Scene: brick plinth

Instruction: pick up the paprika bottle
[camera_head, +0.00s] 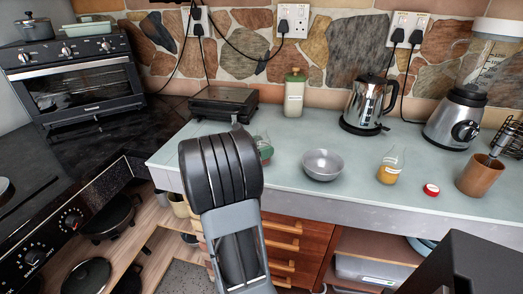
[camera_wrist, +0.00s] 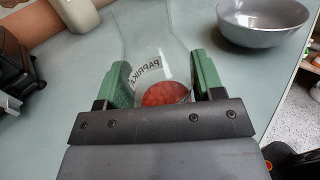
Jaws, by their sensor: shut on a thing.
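The paprika bottle (camera_wrist: 157,75) is clear glass with red powder at its bottom and a label reading "PAPRIKA". In the wrist view it sits between the two green fingers of my gripper (camera_wrist: 165,85), which is shut on it. In the head view my arm hides most of the bottle and gripper; only a bit of green finger (camera_head: 266,152) shows beside the arm, over the counter's front part. I cannot tell whether the bottle touches the counter.
A grey bowl (camera_head: 323,164) stands right of my gripper. Behind stand a cream canister (camera_head: 294,97), a kettle (camera_head: 366,103) and a black grill (camera_head: 224,103).

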